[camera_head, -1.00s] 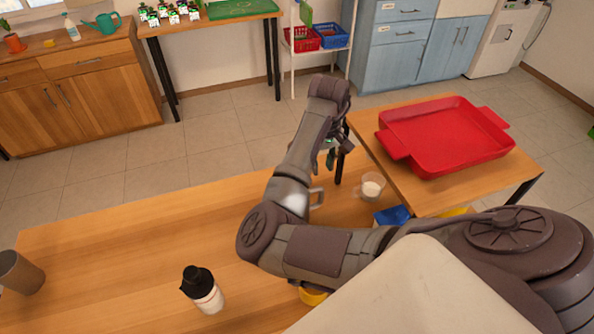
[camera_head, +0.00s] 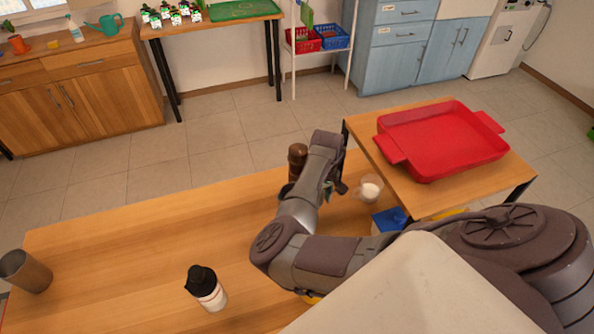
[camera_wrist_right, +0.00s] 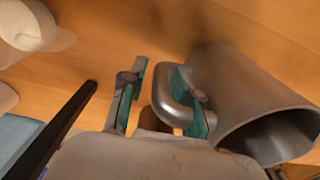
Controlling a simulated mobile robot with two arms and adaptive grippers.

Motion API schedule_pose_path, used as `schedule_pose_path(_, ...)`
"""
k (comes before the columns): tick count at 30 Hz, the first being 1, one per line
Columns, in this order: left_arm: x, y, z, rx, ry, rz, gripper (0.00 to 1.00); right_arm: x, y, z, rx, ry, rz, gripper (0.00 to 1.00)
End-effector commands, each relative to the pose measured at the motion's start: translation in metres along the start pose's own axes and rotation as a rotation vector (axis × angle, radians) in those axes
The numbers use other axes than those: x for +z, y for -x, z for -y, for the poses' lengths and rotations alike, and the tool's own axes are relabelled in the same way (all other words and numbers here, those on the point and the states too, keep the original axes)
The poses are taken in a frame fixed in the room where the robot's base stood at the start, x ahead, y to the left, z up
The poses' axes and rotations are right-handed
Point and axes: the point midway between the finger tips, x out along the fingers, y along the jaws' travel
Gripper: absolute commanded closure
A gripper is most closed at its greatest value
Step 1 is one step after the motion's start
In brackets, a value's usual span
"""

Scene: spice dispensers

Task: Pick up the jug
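The jug (camera_wrist_right: 245,95) is a grey metal vessel with a loop handle (camera_wrist_right: 163,94), at the right of the right wrist view. Its open mouth faces the lower right of that view. My right gripper (camera_wrist_right: 160,100) is open, its teal-padded fingers apart. One finger is at the handle's loop, overlapping it; the other is to the left, outside the handle. The handle's outer bar lies between the fingers. In the head view my right arm covers most or all of the jug, and the right gripper (camera_head: 338,188) is partly hidden. My left gripper is not in view.
A clear cup with white contents (camera_head: 369,188) and a blue box (camera_head: 390,220) stand close right of the gripper. A brown mill (camera_head: 297,160) stands behind the arm. A red tray (camera_head: 445,140) is on the side table. A black-capped bottle (camera_head: 207,288) and metal cup (camera_head: 25,272) stand left.

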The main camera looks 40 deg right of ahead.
Motion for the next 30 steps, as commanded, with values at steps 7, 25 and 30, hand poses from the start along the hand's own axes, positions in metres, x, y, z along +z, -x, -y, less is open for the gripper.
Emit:
schedule_pose_path(7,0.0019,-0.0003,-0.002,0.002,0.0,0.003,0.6,-0.0001,-0.0004,0.0001,0.0,0.0,0.0,0.77)
schedule_pose_path(25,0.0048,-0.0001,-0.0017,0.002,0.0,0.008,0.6,-0.0012,0.0012,0.0003,0.0,0.0,-0.003,1.0)
schedule_pose_path(30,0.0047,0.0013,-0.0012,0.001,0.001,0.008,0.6,-0.0013,0.0023,0.0004,0.0,0.0,-0.003,1.0)
